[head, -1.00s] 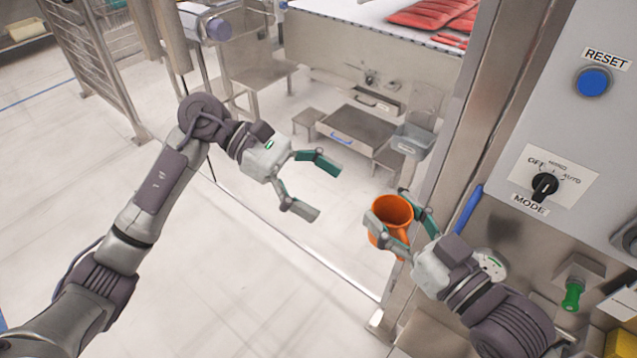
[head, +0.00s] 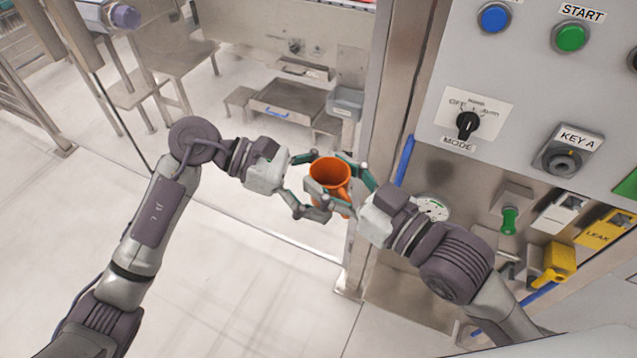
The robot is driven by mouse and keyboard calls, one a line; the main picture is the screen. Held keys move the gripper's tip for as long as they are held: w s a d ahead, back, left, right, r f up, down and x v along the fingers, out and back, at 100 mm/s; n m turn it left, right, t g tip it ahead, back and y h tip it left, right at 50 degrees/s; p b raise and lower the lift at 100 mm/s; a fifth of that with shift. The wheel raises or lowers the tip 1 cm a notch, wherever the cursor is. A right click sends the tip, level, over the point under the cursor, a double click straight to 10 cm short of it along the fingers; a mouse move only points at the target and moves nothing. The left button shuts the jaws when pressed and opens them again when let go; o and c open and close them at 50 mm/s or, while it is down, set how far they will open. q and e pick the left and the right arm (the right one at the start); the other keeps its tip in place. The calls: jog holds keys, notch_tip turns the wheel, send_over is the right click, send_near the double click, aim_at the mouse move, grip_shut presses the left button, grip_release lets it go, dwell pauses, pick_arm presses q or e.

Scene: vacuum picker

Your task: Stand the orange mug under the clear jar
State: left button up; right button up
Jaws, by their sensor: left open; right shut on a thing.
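The orange mug (head: 331,170) is held upright, or nearly so, in the air near the middle of the head view, with its handle towards the lower right. My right gripper (head: 329,171) is shut on the mug from the right. My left gripper (head: 318,187) is open, its fingers spread on either side of the mug from the left. I cannot tell whether the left fingers touch it. The fingers hide part of the mug's side. No clear jar can be made out.
A steel post stands just right of the mug. A low drawer unit (head: 287,100) stands behind.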

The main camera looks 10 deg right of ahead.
pick_arm(q)
jog(key=c, duration=1.1)
jog(key=shift+c, duration=0.8)
pick_arm(e)
jog(key=o, duration=1.2)
